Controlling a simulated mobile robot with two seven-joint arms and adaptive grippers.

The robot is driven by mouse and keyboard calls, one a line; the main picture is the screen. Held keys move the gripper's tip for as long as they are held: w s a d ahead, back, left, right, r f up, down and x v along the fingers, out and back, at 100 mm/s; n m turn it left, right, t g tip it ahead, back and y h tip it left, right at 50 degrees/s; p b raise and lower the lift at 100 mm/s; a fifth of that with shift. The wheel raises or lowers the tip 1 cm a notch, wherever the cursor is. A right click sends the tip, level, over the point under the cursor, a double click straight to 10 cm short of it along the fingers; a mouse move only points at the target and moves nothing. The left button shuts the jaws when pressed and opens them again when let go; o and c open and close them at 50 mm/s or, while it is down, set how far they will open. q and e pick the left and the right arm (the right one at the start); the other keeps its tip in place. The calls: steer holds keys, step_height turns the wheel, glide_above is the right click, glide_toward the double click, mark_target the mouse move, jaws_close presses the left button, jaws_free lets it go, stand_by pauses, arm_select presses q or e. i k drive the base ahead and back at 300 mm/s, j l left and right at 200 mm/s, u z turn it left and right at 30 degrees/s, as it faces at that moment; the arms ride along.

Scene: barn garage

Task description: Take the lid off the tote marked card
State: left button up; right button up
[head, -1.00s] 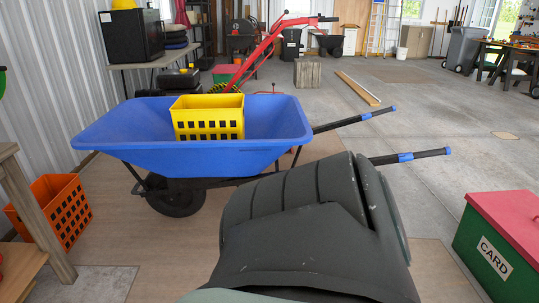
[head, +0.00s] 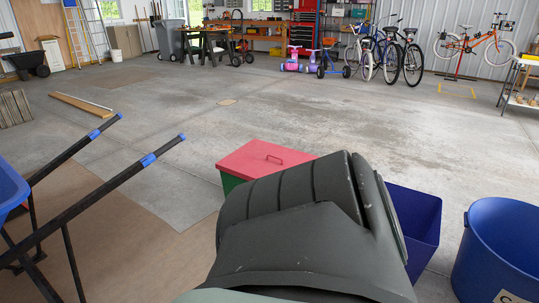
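The tote (head: 230,183) is green and stands on the floor at the middle of the head view. Its red lid (head: 250,160) is on, with a small red handle on top. The CARD label read in the earlier view is out of sight now. A dark grey part of my own body hides the tote's lower right and front. Neither of my grippers is in view.
A dark blue square bin (head: 415,222) stands right of the tote, and a round blue tub (head: 500,250) stands further right. The blue wheelbarrow (head: 8,190) and its handles reach in from the left. Open concrete floor lies behind the tote.

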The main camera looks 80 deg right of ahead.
mark_target(257, 158)
steer(key=z, duration=2.9)
steer(key=i+j+z, duration=0.15)
steer(key=z, duration=0.2)
steer(key=i+j+z, duration=0.15)
steer(key=j+z, duration=0.15)
steer(key=i+j+z, duration=0.1)
steer(key=j+z, duration=0.25)
steer(key=i+j+z, duration=0.15)
steer(key=j, duration=0.4)
steer(key=j+z, duration=0.15)
steer(key=j, duration=0.35)
